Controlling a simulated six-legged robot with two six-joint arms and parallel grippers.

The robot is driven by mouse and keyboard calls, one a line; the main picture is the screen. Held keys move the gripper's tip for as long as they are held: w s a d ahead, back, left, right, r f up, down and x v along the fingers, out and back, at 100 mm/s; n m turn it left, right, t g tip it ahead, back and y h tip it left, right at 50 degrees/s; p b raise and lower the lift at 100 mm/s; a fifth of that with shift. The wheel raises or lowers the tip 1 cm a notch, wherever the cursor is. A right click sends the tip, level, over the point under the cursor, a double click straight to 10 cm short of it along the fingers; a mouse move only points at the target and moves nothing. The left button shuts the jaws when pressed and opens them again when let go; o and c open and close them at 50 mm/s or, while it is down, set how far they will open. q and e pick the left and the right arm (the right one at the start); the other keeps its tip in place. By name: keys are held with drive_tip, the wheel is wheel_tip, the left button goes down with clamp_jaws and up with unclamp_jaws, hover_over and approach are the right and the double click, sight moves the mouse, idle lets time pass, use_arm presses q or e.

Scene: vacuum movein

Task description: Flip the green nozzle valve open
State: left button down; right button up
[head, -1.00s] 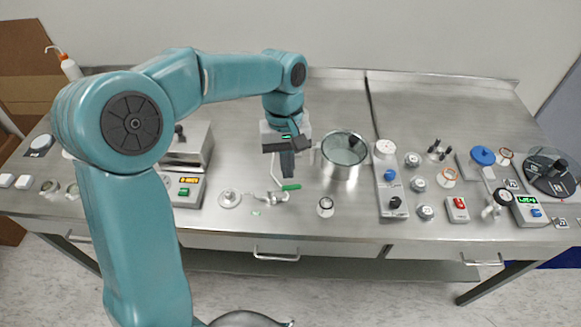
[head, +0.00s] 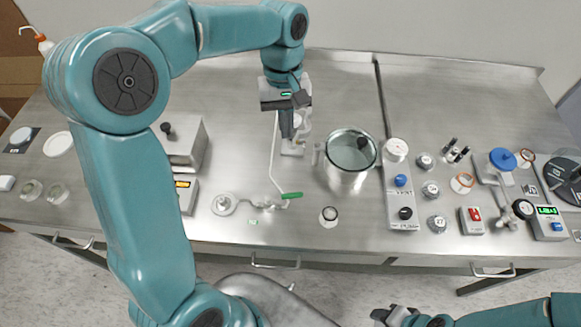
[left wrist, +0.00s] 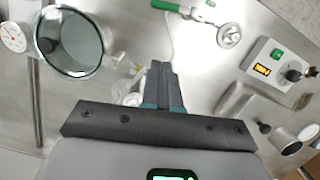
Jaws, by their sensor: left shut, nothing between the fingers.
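The green nozzle valve handle (head: 292,195) lies low over the bench, left of the glass vessel, on a metal fitting with a thin bent tube. It also shows at the top of the left wrist view (left wrist: 165,5). My left gripper (head: 287,136) points down behind the handle, farther from the bench's front edge and apart from it. Its fingers are shut and empty, and they show together in the left wrist view (left wrist: 162,88). My right gripper (head: 385,316) is at the bottom edge of the head view, well in front of the bench; its fingers are unclear.
A glass vessel (head: 347,178) stands right of my left gripper. A small clear piece stands close behind the fingers. A control panel (head: 398,190) with knobs lies farther right. A small round jar (head: 328,216) stands near the front edge. The bench behind is mostly clear.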

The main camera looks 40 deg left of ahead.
use_arm(q)
approach(284, 197)
drive_tip(key=w+a+f, duration=0.1)
drive_tip(key=w+f, duration=0.3)
drive_tip(key=s+d+f, duration=0.1)
drive_tip(key=s+f+p, duration=0.1)
drive_tip(key=shift+s+d+f, duration=0.15)
drive_tip(key=shift+d+f, duration=0.15)
drive_tip(key=shift+d, duration=0.1)
drive_tip(key=shift+s+d, duration=0.2)
drive_tip(key=shift+f, duration=0.15)
